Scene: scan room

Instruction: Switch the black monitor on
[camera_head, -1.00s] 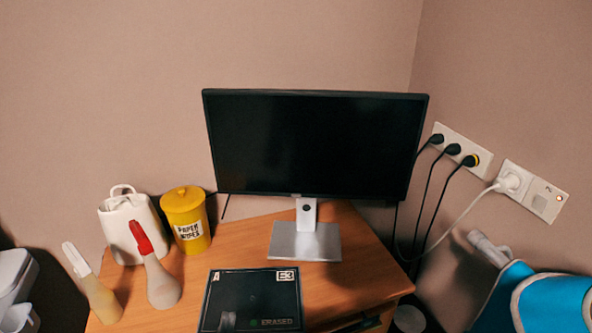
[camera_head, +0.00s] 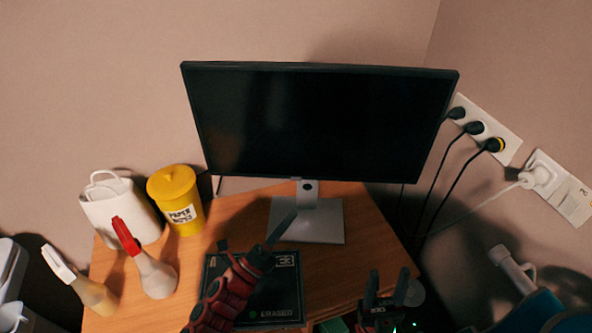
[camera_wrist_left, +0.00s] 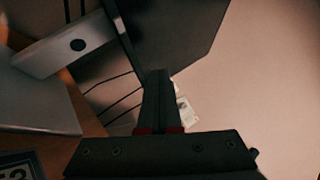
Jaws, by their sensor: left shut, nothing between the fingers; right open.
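The black monitor (camera_head: 310,120) stands on a silver stand (camera_head: 305,220) at the back of the wooden desk, its screen dark. In the left wrist view the monitor (camera_wrist_left: 170,35) shows at the top, with the stand (camera_wrist_left: 65,45) to its left. My left gripper (camera_head: 284,224) is shut and empty, in front of the stand and below the screen's lower edge. In the left wrist view its fingers (camera_wrist_left: 159,75) are together and point toward the monitor's underside; I cannot tell whether they touch it. My right gripper (camera_head: 386,290) is open and empty, low at the desk's front right. No power button is discernible.
A black box (camera_head: 285,302) lies on the desk under my left arm. Cables run from wall sockets (camera_head: 485,128) at the right.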

